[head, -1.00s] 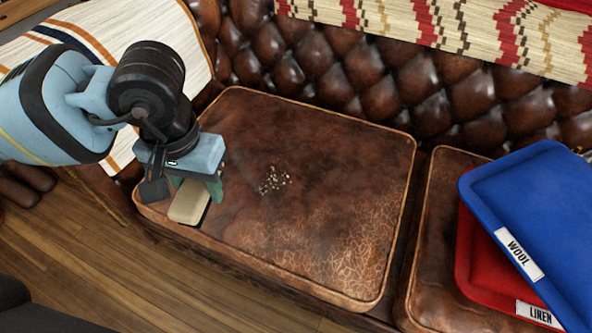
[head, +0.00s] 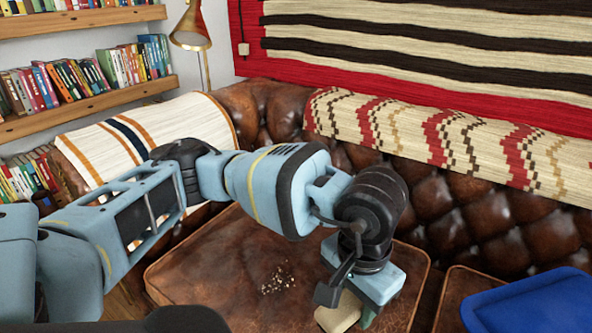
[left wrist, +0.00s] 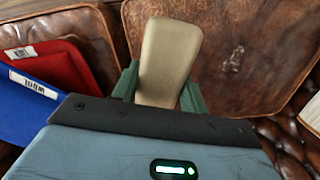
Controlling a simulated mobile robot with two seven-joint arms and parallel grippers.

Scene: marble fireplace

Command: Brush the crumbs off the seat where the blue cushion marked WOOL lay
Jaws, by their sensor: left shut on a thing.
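The brown leather seat (head: 212,262) has a small cluster of pale crumbs (head: 278,278) near its middle. The crumbs also show in the left wrist view (left wrist: 233,58). My left gripper (head: 352,306) is shut on a beige brush (head: 338,313), seen from above as a plain rounded block (left wrist: 168,55). The brush is right of the crumbs in the head view, apart from them; I cannot tell whether it touches the seat. The blue cushion (head: 540,302) lies at the right; its WOOL label shows in the left wrist view (left wrist: 34,85). My right gripper is not in view.
A red cushion (left wrist: 62,64) lies partly under the blue one on the neighbouring seat. The tufted leather backrest (head: 460,210) rises behind, with a patterned throw (head: 400,120) over it. A striped cloth (head: 110,150) covers the left arm. Bookshelves (head: 90,105) stand behind.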

